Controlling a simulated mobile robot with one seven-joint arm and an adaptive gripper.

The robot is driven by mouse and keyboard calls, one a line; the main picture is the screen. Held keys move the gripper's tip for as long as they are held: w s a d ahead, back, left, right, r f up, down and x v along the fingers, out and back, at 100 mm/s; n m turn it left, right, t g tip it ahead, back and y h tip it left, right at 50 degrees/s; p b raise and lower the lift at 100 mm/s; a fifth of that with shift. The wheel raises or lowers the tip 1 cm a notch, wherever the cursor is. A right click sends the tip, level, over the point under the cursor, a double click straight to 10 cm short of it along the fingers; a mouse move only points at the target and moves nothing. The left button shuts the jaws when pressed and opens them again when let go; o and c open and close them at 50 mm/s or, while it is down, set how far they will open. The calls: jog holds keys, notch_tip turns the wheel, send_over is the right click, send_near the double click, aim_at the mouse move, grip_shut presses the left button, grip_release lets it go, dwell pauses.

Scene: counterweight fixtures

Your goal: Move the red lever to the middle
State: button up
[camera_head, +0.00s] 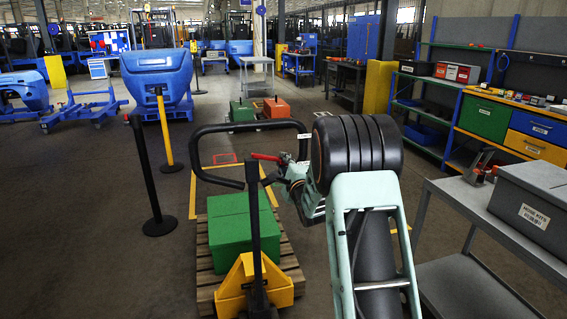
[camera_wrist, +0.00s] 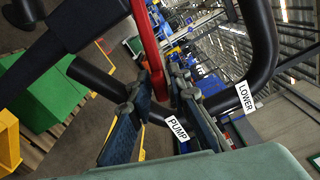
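The red lever (camera_head: 266,157) sits on the black loop handle (camera_head: 225,130) of a yellow pallet truck (camera_head: 238,288). In the wrist view the red lever (camera_wrist: 149,45) comes down from the top edge, and its lower end lies between my fingers. My gripper (camera_wrist: 162,80) has its two dark fingers apart, one on each side of the lever. I cannot tell whether either finger touches it. In the head view my gripper (camera_head: 298,172) is at the handle, just right of the lever. White labels on the handle read PUMP (camera_wrist: 177,129) and LOWER (camera_wrist: 246,96).
A green box (camera_head: 228,235) stands on a wooden pallet (camera_head: 206,290) below the handle. A grey workbench (camera_head: 450,195) with a grey box (camera_head: 535,203) is at the right. A black post (camera_head: 145,175) stands at the left. Open floor lies left of the pallet.

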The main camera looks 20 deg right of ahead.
jog(key=shift+c, duration=0.4)
grip_shut()
